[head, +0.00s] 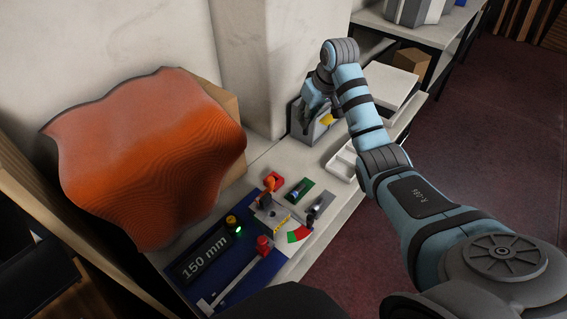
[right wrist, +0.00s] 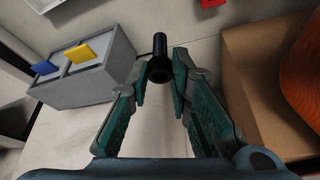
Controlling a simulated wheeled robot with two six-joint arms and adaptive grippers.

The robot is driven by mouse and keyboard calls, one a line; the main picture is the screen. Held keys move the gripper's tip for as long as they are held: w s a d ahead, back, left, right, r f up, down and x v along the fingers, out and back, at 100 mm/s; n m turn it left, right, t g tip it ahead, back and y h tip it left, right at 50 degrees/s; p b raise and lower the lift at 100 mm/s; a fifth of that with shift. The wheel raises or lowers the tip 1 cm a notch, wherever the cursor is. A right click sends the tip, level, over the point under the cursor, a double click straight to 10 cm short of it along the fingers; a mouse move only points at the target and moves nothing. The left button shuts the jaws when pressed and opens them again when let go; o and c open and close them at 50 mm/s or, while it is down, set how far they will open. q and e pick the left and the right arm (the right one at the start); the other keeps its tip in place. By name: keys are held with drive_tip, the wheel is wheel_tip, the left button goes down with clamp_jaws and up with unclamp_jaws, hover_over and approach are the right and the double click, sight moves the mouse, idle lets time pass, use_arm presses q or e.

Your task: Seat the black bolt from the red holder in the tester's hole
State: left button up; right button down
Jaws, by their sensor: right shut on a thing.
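My right gripper (right wrist: 158,82) is shut on a black bolt (right wrist: 158,46), which sits between its fingertips with the round head toward the wrist camera. In the head view the right gripper (head: 312,98) is at the back, by the grey two-part bin; the bolt cannot be made out there. The red holder (head: 277,177) lies on the table behind the tester, far from the gripper. The tester (head: 268,219) is a grey block with a hazard label on a blue board; its hole cannot be made out. My left gripper is not in view.
The grey bin (right wrist: 82,88) has a blue and a yellow tab. A green holder (head: 302,187) and a dark cylindrical part (head: 318,207) lie near the tester. A wavy orange panel (head: 150,150) leans by a cardboard box (right wrist: 250,85). A white tray (head: 343,163) lies at right.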

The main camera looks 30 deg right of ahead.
drive_tip(key=s+a+f+n+g+y+p, duration=0.1)
drive_tip(key=s+a+n+y+p, duration=0.1)
drive_tip(key=s+a+n+p, duration=0.4)
drive_tip(key=s+a+f+n+g+y+p, duration=0.1)
drive_tip(key=s+a+n+p, duration=0.4)
drive_tip(key=a, duration=0.6)
drive_tip(key=f+n+y+p, duration=0.1)
drive_tip(key=n+p, duration=0.1)
drive_tip(key=p, duration=0.1)
drive_tip(key=shift+s+a+f+n+g, duration=0.2)
drive_tip(key=shift+s+a+n+g, duration=0.1)
drive_tip(key=shift+s+g, duration=0.1)
wheel_tip(320, 180, down, 6)
drive_tip(key=b, duration=0.4)
drive_tip(key=shift+d, duration=0.1)
drive_tip(key=shift+r, duration=0.15)
